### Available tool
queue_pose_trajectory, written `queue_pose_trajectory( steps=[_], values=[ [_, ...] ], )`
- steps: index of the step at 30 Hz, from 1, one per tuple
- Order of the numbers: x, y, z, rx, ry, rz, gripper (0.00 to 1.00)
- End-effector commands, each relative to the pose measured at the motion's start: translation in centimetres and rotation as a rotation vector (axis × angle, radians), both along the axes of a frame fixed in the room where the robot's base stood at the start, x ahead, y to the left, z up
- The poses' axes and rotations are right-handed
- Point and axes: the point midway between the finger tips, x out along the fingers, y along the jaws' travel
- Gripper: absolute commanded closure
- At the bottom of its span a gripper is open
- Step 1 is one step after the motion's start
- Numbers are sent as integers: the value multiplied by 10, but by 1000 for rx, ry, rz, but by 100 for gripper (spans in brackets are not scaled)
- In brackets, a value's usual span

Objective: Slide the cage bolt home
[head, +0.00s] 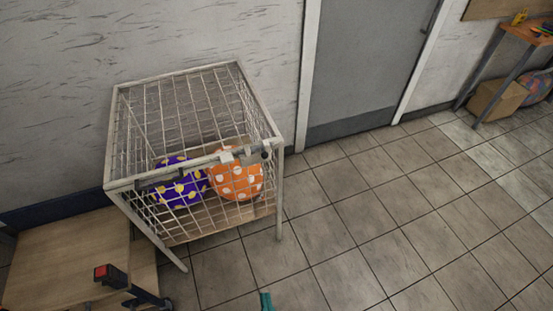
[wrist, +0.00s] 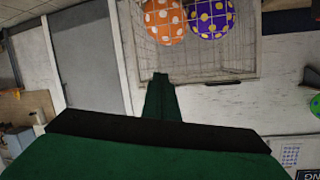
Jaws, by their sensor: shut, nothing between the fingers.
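The wire cage (head: 112,140) stands on legs against the wall in the head view, with an orange white-dotted ball (head: 236,180) and a purple yellow-dotted ball (head: 180,186) inside. The bolt (head: 245,156) is a small metal fitting with a dark end at the cage's front top edge, near the right corner. I cannot tell how far it is slid. My gripper (head: 266,301) shows as a teal tip at the bottom edge, below and apart from the cage. In the wrist view my green gripper (wrist: 160,78) is shut and empty, and the cage (wrist: 200,78) appears upside down beyond it.
A wooden table (head: 70,255) with a red and black fitting (head: 108,275) stands at lower left. A grey door (head: 370,60) is right of the cage. A desk (head: 525,32) with a cardboard box (head: 497,100) under it is far right. The tiled floor between is clear.

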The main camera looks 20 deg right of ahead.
Motion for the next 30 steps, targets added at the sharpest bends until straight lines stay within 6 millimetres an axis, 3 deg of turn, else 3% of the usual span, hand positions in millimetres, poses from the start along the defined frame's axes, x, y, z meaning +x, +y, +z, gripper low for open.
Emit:
queue_pose_trajectory(
  steps=[1,7,14,20,24,30],
  values=[
    [18,-10,-5,57,-10,-40,100],
    [78,-44,-22,317,-31,-148,100],
    [150,-86,-13,605,-87,-196,100],
    [205,-128,22,828,-150,-170,100],
    [234,-158,59,953,-191,-115,100],
    [254,-187,104,1060,-224,-36,100]
  ],
)
